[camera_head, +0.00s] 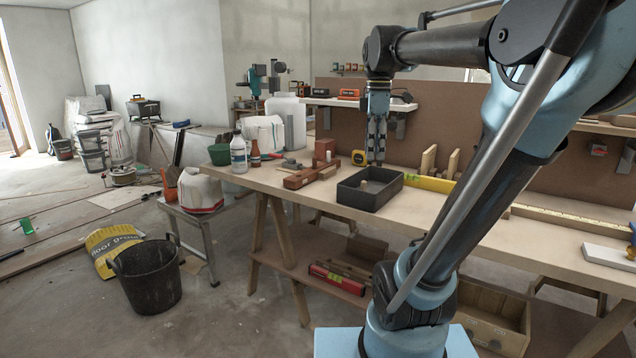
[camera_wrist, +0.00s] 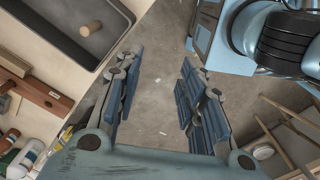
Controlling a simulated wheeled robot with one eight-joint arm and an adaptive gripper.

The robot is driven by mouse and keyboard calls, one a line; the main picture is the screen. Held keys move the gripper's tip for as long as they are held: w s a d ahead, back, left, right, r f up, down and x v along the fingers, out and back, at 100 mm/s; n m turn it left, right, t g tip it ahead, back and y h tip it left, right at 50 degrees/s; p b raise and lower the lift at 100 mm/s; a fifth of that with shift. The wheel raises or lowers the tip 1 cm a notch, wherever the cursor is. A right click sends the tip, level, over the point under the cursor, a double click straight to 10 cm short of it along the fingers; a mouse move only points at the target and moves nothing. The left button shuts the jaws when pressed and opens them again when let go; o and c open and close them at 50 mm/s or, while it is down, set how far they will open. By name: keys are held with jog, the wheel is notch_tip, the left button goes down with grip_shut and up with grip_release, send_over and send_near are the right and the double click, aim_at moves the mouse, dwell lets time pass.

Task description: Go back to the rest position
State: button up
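My gripper (camera_head: 376,158) points down in the head view and appears over the bench, behind the black tray. In the wrist view my gripper (camera_wrist: 163,68) has its blue-padded fingers spread well apart. Nothing is between them, and only grey floor shows through the gap. The black tray (camera_head: 361,200) sits on the workbench (camera_head: 450,217) with a small wooden cylinder (camera_head: 364,184) in it. The tray (camera_wrist: 58,43) and the cylinder (camera_wrist: 91,28) also show at the upper left of the wrist view, apart from my fingers.
Bottles (camera_head: 238,155) stand at the bench's left end. A black bucket (camera_head: 149,280) is on the floor. A lower shelf (camera_head: 300,262) holds a red level (camera_head: 337,280).

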jog(key=s+d+f+m, duration=0.1)
jog(key=s+f+m, duration=0.4)
jog(key=f, duration=0.4)
jog(key=s+d+f+m+t, duration=0.1)
jog(key=s+f+m, duration=0.4)
jog(key=f, duration=0.4)
jog(key=s+d+f+m+t, duration=0.1)
jog(key=s+f+m, duration=0.3)
jog(key=f, duration=0.5)
jog(key=m, duration=0.2)
jog(key=shift+s+d+m, duration=0.4)
jog(key=shift+f, duration=0.1)
jog(key=shift+w+f, duration=0.2)
jog(key=shift+w, duration=0.3)
jog(key=shift+s, duration=0.1)
jog(key=shift+c, duration=0.4)
